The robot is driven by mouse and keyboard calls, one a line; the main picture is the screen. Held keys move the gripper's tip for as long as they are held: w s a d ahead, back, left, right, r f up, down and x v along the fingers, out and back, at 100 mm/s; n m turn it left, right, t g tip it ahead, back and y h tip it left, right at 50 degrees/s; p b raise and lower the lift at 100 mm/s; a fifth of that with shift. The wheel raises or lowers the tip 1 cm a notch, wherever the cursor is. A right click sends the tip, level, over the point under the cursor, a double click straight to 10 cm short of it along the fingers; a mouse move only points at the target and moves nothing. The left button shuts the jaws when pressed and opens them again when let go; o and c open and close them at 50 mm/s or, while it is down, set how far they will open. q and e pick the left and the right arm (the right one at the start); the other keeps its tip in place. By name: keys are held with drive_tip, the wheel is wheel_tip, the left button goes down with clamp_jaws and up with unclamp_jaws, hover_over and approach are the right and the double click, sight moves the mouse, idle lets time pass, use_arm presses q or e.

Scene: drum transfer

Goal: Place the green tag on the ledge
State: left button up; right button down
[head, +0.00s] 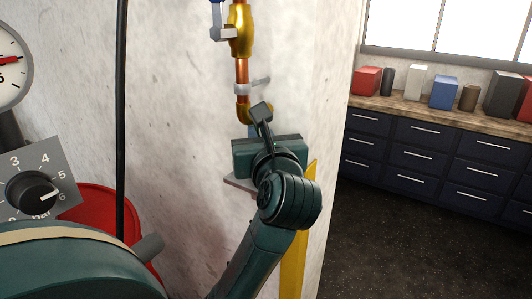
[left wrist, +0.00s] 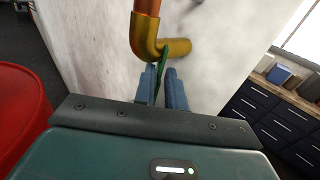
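The green tag (left wrist: 164,63) shows edge-on as a thin strip in the left wrist view, just in front of the brass pipe elbow. It lies between the blue fingers of my left gripper (left wrist: 162,88), nearer the left finger. A narrow gap shows between the tag and the right finger, so the gripper looks slightly open. Whether the tag touches the pipe is unclear. In the head view my left gripper (head: 253,130) is at the wall below the pipe, and its body hides the tag. A small brownish plate, perhaps the ledge (head: 236,182), shows below the gripper. My right gripper is not in view.
The copper pipe (head: 242,70) with its brass elbow (left wrist: 147,40) runs down the wall above the gripper. A red drum (head: 95,205) and a dial panel (head: 40,185) stand at left. A counter with drawers (head: 430,140) is at right, beyond open floor.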

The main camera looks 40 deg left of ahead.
use_arm(q)
drive_tip(key=s+d+m+t+y+b, duration=0.1)
drive_tip(key=s+d+m+t+y, duration=0.45)
drive_tip(key=d+m, duration=0.35)
drive_tip(key=w+d+f+m+t+h, duration=0.2)
drive_tip(key=d+f+m+h, duration=0.4)
drive_tip(key=f+m+h, duration=0.75)
drive_tip(key=w+d+f+m+t+h, duration=0.3)
drive_tip(key=d+f+m+h, duration=0.5)
drive_tip(key=m, duration=1)
drive_tip(key=s+a+f+m+g, duration=0.1)
drive_tip(key=s+f+m+g, duration=0.2)
drive_tip(key=f, duration=0.5)
drive_tip(key=s+a+f+m+g, duration=0.1)
drive_tip(key=s+f+m+g, duration=0.1)
drive_tip(key=s+f+g, duration=0.2)
drive_tip(key=s+a+f+m+g+h, duration=0.1)
drive_tip(key=s+f+m+g, duration=0.2)
drive_tip(key=f, duration=0.8)
drive_tip(key=shift+s+a+f+m+g, duration=0.35)
drive_tip(key=shift+s+g, duration=0.4)
drive_tip(key=shift+s, duration=0.15)
